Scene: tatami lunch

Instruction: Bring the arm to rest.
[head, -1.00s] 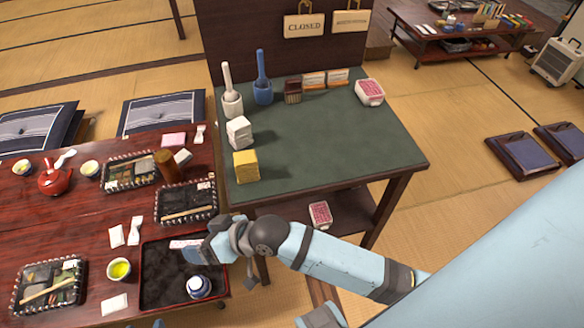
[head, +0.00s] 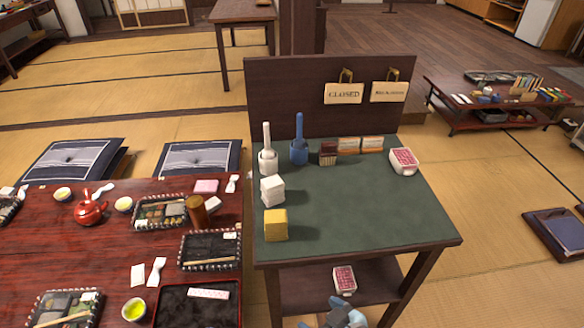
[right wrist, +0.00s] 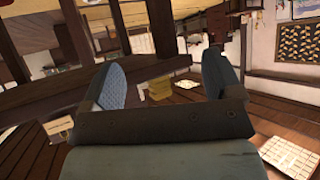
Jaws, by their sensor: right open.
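My right gripper (right wrist: 165,72) is open in the right wrist view, its two blue-grey fingers wide apart with nothing held between them. In the head view only a small blue-grey part of my right arm shows at the bottom edge, in front of the green-topped stand (head: 350,210). A pale wrapped strip (head: 208,293) lies on the dark tray (head: 165,318) at the right end of the red table (head: 60,255), clear of my arm. My left gripper is not in view.
The stand holds a yellow block (head: 276,225), white block (head: 272,189), white mortar (head: 268,160), blue mortar (head: 299,151) and a pink-topped box (head: 403,160). A similar box (head: 344,279) sits on its lower shelf.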

